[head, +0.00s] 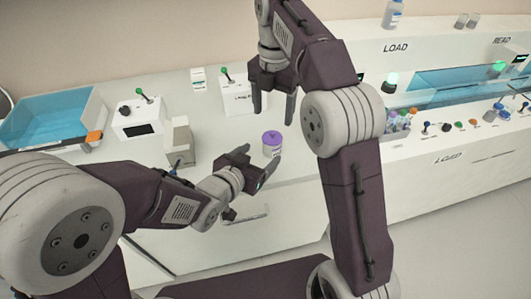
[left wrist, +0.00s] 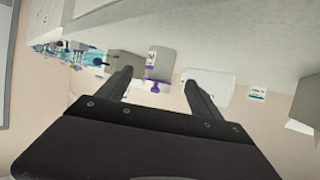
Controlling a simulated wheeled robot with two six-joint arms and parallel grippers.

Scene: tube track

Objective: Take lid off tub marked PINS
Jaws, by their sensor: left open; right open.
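A small white tub (head: 272,152) with a purple lid (head: 271,137) stands upright near the front edge of the bench. Its label is too small to read. In the left wrist view the tub (left wrist: 151,60) appears upside down with the lid (left wrist: 155,86) on it. My left gripper (head: 262,157) is open beside the tub, fingers pointing towards it. In the left wrist view the tub shows between the two fingers (left wrist: 157,78); I cannot tell whether they touch it. My right gripper (head: 273,112) is open and empty above the bench, behind the tub, fingers pointing down.
A grey block-shaped device (head: 180,140) stands left of the tub. White boxes with green-knobbed levers (head: 140,117) (head: 237,97) stand behind. A blue tray (head: 50,115) is at far left. A rack of capped tubes (head: 398,121) is at right, by the long LOAD station (head: 450,155).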

